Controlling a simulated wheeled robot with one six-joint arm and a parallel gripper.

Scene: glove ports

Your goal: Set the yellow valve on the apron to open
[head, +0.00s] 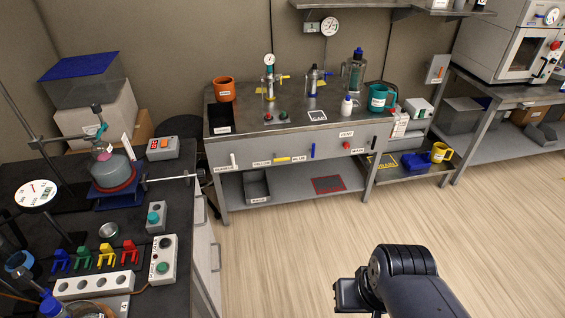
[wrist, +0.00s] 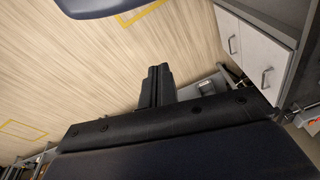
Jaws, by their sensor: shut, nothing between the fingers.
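The yellow valve (head: 290,158) is on the front apron (head: 330,151) of the middle bench in the head view. Its yellow handle lies roughly horizontal, beside a small white label; I cannot tell its open and shut marks at this size. A white handle (head: 233,160) to its left and a blue handle (head: 313,150) to its right both stand upright. My gripper (wrist: 156,72) is shut and empty in the wrist view, over the floor. In the head view my arm is at the bottom right, well apart from the valve.
Wood floor (head: 290,245) lies open before the middle bench. A cluttered dark bench (head: 180,265) stands at the left, and another bench (head: 530,90) at the right. A grey bin (head: 257,185) sits on the lower shelf.

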